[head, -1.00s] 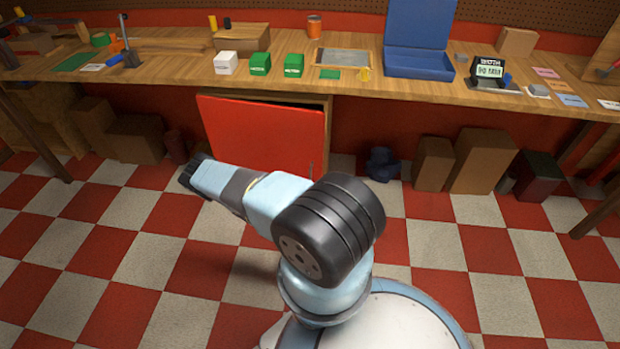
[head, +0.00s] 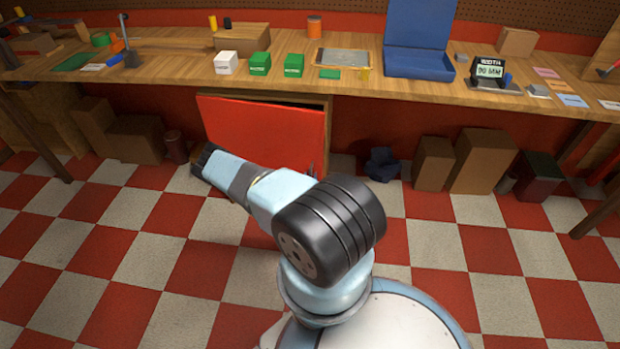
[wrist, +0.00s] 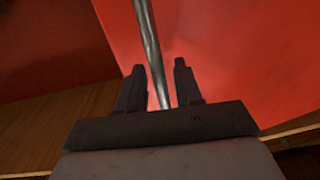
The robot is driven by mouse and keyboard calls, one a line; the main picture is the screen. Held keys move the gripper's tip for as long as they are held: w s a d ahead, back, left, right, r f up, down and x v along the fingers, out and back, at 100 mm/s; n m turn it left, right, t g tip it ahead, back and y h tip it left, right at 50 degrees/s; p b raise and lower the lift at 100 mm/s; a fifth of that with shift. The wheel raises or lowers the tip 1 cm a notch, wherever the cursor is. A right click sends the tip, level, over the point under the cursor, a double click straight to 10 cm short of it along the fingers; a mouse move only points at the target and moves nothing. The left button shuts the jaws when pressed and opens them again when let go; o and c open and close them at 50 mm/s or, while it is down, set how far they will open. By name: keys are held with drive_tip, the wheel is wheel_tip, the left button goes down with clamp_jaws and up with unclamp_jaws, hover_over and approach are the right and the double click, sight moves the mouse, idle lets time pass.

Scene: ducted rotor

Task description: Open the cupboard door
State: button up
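The red cupboard door (head: 262,128) is under the workbench in the head view. It stands slightly out from its wooden frame, with a dark gap along the top. In the wrist view the door (wrist: 250,55) fills the right side, its edge running down the upper left. A slim metal bar handle (wrist: 149,45) runs down from the top to between my fingers. My gripper (wrist: 160,82) is open, with one finger on each side of the bar. In the head view my gripper (head: 207,158) is at the door's lower left. The handle there is hidden by my arm.
The wooden workbench (head: 365,87) runs above the door, with several small boxes on it. Brown boxes (head: 480,160) stand on the floor to the right, and more brown boxes (head: 135,138) to the left. The checkered floor (head: 130,265) around me is clear.

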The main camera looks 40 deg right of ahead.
drive_tip(key=shift+w+d, duration=0.2)
drive_tip(key=shift+d, duration=0.05)
drive_tip(key=shift+c, duration=0.3)
clamp_jaws()
